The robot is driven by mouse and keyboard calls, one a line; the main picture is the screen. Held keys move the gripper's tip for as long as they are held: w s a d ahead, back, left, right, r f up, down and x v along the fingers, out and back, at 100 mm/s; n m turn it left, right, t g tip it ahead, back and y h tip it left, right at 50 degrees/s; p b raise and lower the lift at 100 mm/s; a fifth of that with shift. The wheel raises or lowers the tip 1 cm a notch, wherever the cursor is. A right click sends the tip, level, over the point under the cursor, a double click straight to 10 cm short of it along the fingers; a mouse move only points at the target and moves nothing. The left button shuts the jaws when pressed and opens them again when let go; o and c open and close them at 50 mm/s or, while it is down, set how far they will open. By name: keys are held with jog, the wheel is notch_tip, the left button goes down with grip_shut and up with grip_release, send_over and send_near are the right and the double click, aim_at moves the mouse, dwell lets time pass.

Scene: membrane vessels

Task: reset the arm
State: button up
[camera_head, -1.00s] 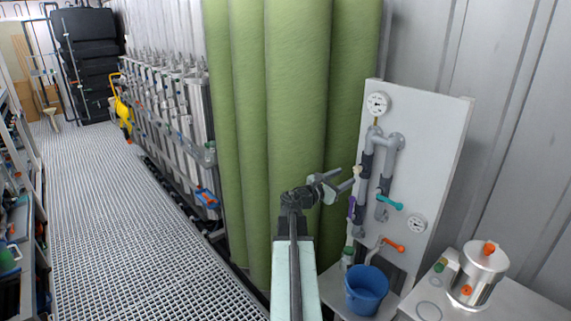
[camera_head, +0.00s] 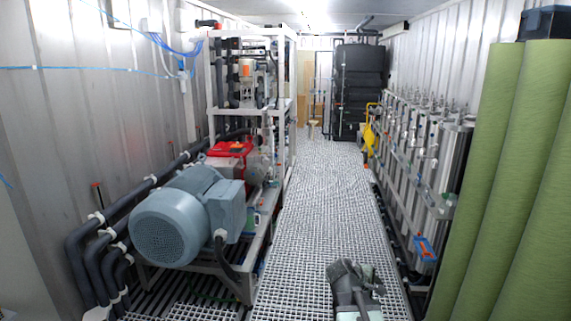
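My arm shows folded and low at the bottom of the view, right of centre, over the grated floor (camera_head: 320,205). My gripper (camera_head: 372,278) is a small dark shape at the top of the folded arm. Its fingers are too small and overlapped to tell whether they are open or shut. I see no object held in it. Nothing touches the visible part of the arm.
A grey-blue motor (camera_head: 185,220) and a white frame (camera_head: 250,110) stand at left. Steel vessels (camera_head: 435,160) and tall green rolls (camera_head: 515,170) line the right. Dark tanks (camera_head: 358,85) stand at the far end. The grated aisle between is clear.

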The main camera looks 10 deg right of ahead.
jog(key=s+a+f+m+g+y, duration=0.1)
jog(key=s+a+f+m+y, duration=0.1)
jog(key=a, duration=0.5)
jog(key=s+a+f+m+g+y, duration=0.1)
jog(key=s+a+f+m+y, duration=0.1)
jog(key=s+a+m+y, duration=0.1)
jog(key=s+a+f+m+g+y, duration=0.2)
jog(key=a+m, duration=0.4)
jog(key=a, duration=0.4)
jog(key=s+f+y, duration=0.1)
jog(key=s, duration=0.1)
jog(key=shift+s+a, duration=0.35)
jog(key=shift+f, duration=0.1)
jog(key=shift+c, duration=1.3)
jog(key=shift+d, duration=0.1)
